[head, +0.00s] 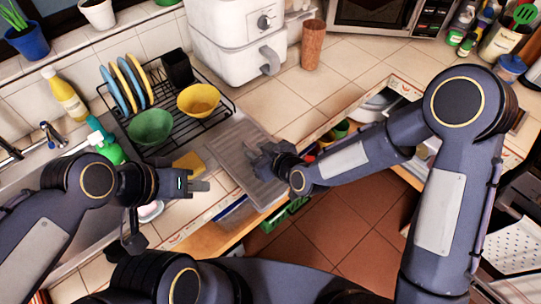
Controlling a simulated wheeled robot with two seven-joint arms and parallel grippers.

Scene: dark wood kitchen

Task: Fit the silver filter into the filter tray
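A flat grey ribbed panel (232,140) lies at the counter's front edge, right of the dish rack; I cannot tell whether it is the silver filter or the filter tray. No other piece is clearly recognisable as either one. My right gripper (257,157) is over the panel's right part and covers some of it; I cannot tell whether it touches the panel or how far its fingers are apart. My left gripper (204,186) is left of the panel, near the counter's front edge, with nothing visible in it. Its finger gap is unclear.
A black dish rack (205,118) holds plates, a green bowl (151,127) and a yellow bowl (198,100). A yellow sponge (188,162) lies before it. A white appliance (222,50) and a brown cup (312,45) stand behind. An open drawer (240,213) is below the counter.

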